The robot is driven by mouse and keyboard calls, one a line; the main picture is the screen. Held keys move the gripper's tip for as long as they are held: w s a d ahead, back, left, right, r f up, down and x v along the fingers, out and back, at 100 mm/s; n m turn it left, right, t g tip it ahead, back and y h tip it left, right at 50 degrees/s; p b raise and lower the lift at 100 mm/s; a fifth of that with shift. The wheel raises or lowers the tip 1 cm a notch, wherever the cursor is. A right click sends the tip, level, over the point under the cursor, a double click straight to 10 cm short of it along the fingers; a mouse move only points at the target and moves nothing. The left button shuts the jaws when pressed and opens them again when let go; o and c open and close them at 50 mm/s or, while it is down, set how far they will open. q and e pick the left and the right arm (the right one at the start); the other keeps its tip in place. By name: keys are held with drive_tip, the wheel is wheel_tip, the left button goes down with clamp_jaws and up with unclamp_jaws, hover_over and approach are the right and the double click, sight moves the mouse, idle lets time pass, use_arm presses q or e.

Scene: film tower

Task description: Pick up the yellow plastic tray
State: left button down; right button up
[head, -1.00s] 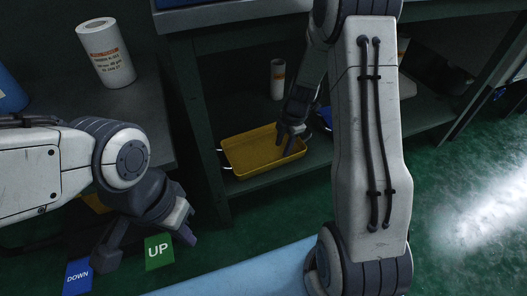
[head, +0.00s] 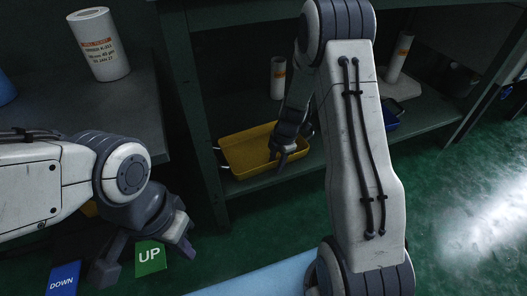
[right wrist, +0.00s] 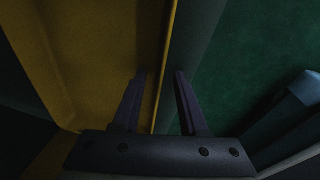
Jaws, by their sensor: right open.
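The yellow tray (head: 240,152) sits on the lower shelf of the dark green bench, with a metal handle at its left end. My right gripper (head: 278,155) is at the tray's right part, reaching down at its front side. In the right wrist view the open fingers (right wrist: 160,100) stand on either side of the tray's yellow wall (right wrist: 167,60), one over the tray's inside and one outside it. Whether they touch the wall cannot be told. My left gripper (head: 150,255) hangs low at the left, away from the tray; its fingers look spread and empty.
A white labelled cylinder (head: 278,78) stands behind the tray; another (head: 399,57) stands further right. A larger cylinder (head: 98,45) stands on the left table. Green floor (head: 450,215) is clear at right.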

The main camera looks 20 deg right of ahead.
drive_tip(key=shift+r, duration=0.1)
clamp_jaws()
idle(1.2)
